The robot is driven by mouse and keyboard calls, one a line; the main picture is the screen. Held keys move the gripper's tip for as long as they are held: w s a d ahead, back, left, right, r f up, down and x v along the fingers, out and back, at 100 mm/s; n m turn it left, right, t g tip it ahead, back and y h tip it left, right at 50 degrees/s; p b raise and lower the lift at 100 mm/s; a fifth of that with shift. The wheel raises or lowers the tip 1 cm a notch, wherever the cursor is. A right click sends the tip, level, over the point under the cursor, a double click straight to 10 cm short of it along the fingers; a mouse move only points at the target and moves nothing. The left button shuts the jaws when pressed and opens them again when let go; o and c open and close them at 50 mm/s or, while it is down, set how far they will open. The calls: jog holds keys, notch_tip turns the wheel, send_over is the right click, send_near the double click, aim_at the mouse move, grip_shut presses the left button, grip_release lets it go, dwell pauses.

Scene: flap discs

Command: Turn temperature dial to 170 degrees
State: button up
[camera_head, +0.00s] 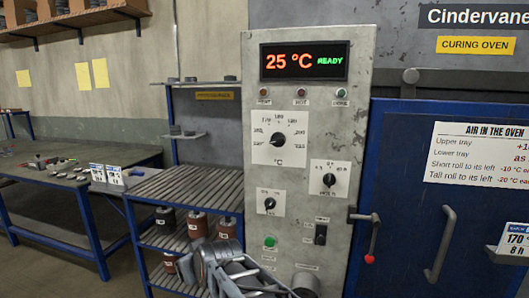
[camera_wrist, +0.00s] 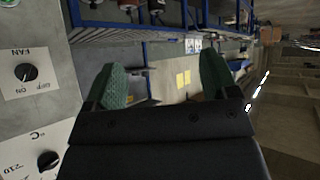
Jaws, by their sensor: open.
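The temperature dial (camera_head: 283,139) is a black round knob on a white scale plate marked °C, on the grey oven panel (camera_head: 345,110). Its pointer is too small to read with certainty. The display (camera_head: 304,61) above reads 25 °C and READY. In the wrist view, which is upside down, the dial (camera_wrist: 48,161) shows partly at the lower left, near a 210 mark. My gripper (camera_wrist: 164,80) is open, with two green-padded fingers apart and nothing between them. It is beside the panel, not touching the dial. In the head view my arm shows at the bottom.
Below the dial are the fan knob (camera_head: 269,203), which also shows in the wrist view (camera_wrist: 26,72), another knob (camera_head: 329,180), a green button (camera_head: 270,242) and a switch (camera_head: 320,234). A blue shelf rack (camera_head: 190,188) stands left; the blue oven door (camera_head: 410,215) is right.

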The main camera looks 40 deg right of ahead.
jog(key=w+d+r+m+t+h+b, duration=0.1)
jog(key=w+d+r+t+h, duration=0.15)
jog(key=d, duration=0.25)
jog(key=w+d+r+m+t+h+b, duration=0.1)
jog(key=d+r+h, duration=0.1)
jog(key=d+r, duration=0.25)
jog(key=m+h+b, duration=0.2)
jog(key=m+h, duration=0.2)
jog(key=h, duration=0.7)
send_near(277, 142)
jog(key=shift+h, duration=0.25)
jog(key=p+x, duration=0.3)
jog(key=x, duration=0.4)
jog(key=shift+w+d, duration=0.25)
jog(key=shift+w, duration=0.05)
jog(key=shift+x, duration=0.8)
jog(key=shift+f, duration=0.1)
jog(key=c, duration=0.9)
